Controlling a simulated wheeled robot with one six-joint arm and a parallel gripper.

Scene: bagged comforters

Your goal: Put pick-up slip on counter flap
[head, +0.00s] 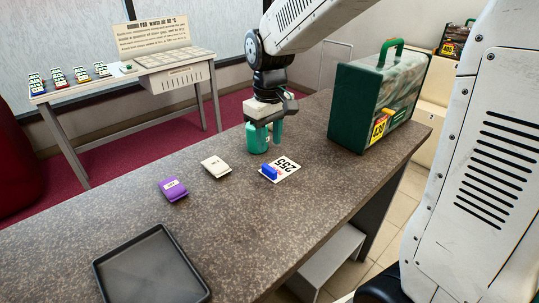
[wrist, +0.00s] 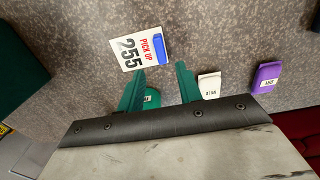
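The pick-up slip (head: 285,167) is a white card marked 255 with a blue clip (head: 269,172) on one edge. It lies flat on the speckled counter (head: 120,225). The slip (wrist: 131,52) also shows in the wrist view, just beyond my fingertips. My gripper (head: 268,138) points down above the counter, behind the slip in the head view. Its green fingers (wrist: 160,72) are apart with nothing held between them. I cannot clearly identify a counter flap; a light grey slab (head: 328,262) sits below the counter's right side.
White (head: 215,166) and purple (head: 173,188) labelled items lie left of the slip. A black tray (head: 103,270) is at the front. A green bagged comforter case (head: 355,110) marked 480 stands on the counter's far right.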

